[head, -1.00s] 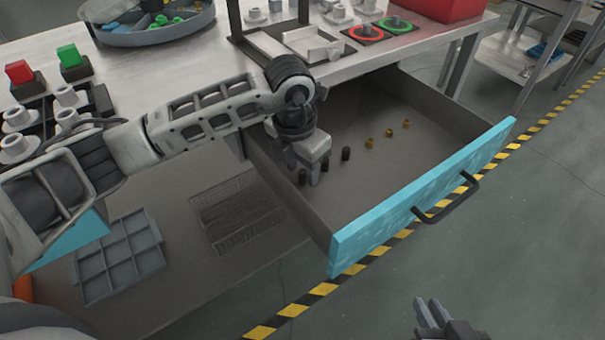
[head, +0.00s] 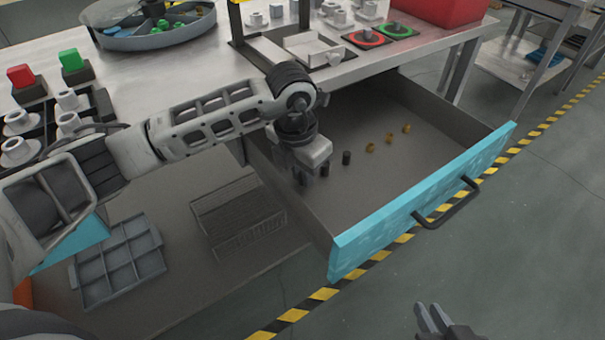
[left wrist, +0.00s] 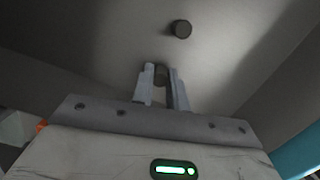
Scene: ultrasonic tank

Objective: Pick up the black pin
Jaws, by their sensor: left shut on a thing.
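My left gripper (head: 310,174) reaches down into the open drawer (head: 385,175). In the left wrist view its two fingers (left wrist: 161,82) are closed around a dark pin (left wrist: 160,73), whose top shows between them. In the head view the gripper largely hides the held pin. Another black pin (head: 346,158) stands upright on the drawer floor to the right of the gripper. A dark pin (head: 325,170) shows right beside the fingers. In the left wrist view a black pin (left wrist: 182,29) stands ahead of the fingers, apart from them. My right gripper (head: 432,318) is empty at the bottom edge, its fingers apart.
Several brass pieces (head: 388,138) lie further right in the drawer. The drawer has grey side walls and a blue front (head: 420,205) with a black handle (head: 447,205). A grey divided tray (head: 118,262) and a mesh basket (head: 238,217) sit on the lower shelf.

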